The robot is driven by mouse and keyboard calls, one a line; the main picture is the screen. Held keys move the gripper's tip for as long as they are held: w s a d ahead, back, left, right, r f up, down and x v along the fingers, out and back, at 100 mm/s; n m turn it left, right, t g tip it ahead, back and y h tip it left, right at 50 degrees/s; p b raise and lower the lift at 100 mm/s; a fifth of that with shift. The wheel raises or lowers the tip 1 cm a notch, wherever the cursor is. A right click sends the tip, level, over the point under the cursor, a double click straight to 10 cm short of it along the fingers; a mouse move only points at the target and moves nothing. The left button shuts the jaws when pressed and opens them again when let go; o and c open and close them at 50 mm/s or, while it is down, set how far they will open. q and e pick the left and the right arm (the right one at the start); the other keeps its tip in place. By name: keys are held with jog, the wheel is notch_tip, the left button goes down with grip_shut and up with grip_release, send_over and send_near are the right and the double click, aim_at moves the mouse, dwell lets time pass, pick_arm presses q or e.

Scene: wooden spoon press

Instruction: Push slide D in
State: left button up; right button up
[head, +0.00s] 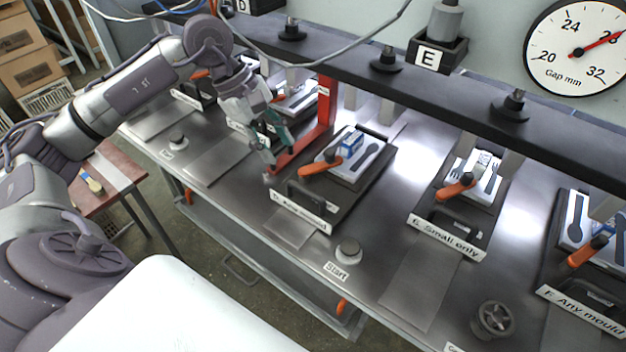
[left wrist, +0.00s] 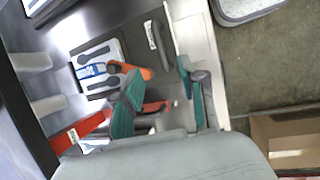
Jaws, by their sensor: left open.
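Slide D (head: 345,201) is a dark tray on the metal bench, left of slide E, in front of the black press beam. It carries a pale mould plate (head: 368,160) with dark spoon shapes, a blue-and-white block and an orange lever (head: 320,167). Its front has a dark handle and a white label (head: 304,204). My left gripper (head: 274,158), with teal fingers, is open and empty, left of the slide and close to a red bracket. In the left wrist view the slide's mould plate (left wrist: 88,57) lies beyond the open fingers (left wrist: 160,100). My right gripper is not in view.
The red bracket (head: 326,108) stands beside slide D. Slide E (head: 468,195), labelled "Small only", and slide F (head: 590,245), labelled "Any mould", lie to the right. A round Start button (head: 348,250) sits on the bench's front strip. A gap dial (head: 578,50) hangs behind.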

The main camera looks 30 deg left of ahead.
aim_at(306, 190)
pick_arm(q)
jog(key=p+x, duration=0.2)
jog(key=x, duration=0.9)
jog(key=shift+d+r, duration=0.1)
jog(key=shift+d+f, duration=0.2)
jog(key=shift+f, duration=0.2)
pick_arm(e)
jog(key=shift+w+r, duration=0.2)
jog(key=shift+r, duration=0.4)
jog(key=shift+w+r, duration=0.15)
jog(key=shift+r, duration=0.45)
pick_arm(q)
grip_shut()
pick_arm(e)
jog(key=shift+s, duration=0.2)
